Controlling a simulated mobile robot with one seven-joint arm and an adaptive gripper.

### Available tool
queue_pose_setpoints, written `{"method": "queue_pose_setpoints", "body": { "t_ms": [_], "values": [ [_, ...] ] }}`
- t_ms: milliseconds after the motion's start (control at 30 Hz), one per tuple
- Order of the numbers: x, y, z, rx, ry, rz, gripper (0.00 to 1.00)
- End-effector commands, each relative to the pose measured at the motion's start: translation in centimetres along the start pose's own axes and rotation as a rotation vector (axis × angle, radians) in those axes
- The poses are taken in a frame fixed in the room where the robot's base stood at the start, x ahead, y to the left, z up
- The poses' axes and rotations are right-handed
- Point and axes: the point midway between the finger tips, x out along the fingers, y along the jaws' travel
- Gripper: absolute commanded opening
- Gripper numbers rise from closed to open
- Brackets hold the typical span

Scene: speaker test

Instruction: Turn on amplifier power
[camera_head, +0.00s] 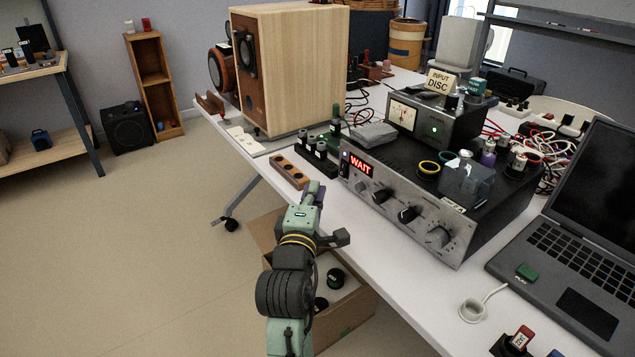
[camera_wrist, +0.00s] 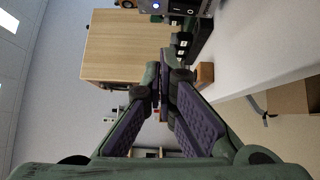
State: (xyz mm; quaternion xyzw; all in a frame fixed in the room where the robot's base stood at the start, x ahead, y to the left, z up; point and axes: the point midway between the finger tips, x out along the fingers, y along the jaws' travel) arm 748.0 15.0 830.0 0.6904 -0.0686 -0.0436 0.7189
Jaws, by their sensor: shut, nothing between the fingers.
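The amplifier (camera_head: 425,222) stands on the white table, with a silver front panel, several knobs and a red lit "WAIT" display (camera_head: 361,165). A small switch-like part (camera_head: 344,160) sits at the left end of the panel, too small to read. My gripper (camera_head: 316,190) is in front of the table edge, left of the amplifier's front and apart from it. In the wrist view my gripper (camera_wrist: 164,76) has its purple-padded fingers brought together at the tips, with nothing between them. A panel with a small blue-white light (camera_wrist: 156,5) shows at the top there.
A large wooden speaker (camera_head: 305,75) stands behind left. A wooden block with holes (camera_head: 290,171) and dark connectors (camera_head: 320,150) lie close to my gripper. A meter box (camera_head: 440,125) sits behind the amplifier's front, a laptop (camera_head: 575,255) to the right. A cardboard box (camera_head: 350,315) is below.

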Motion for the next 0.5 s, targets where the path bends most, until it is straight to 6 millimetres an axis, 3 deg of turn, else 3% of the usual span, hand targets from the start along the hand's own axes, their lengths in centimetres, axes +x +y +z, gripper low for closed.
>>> {"method": "queue_pose_setpoints", "body": {
  "t_ms": [200, 500],
  "values": [
    [-2.0, 0.3, 0.0, 0.0, 0.0, 0.0, 0.0],
    [-2.2, 0.3, 0.0, 0.0, 0.0, 0.0, 0.0]
  ]
}}
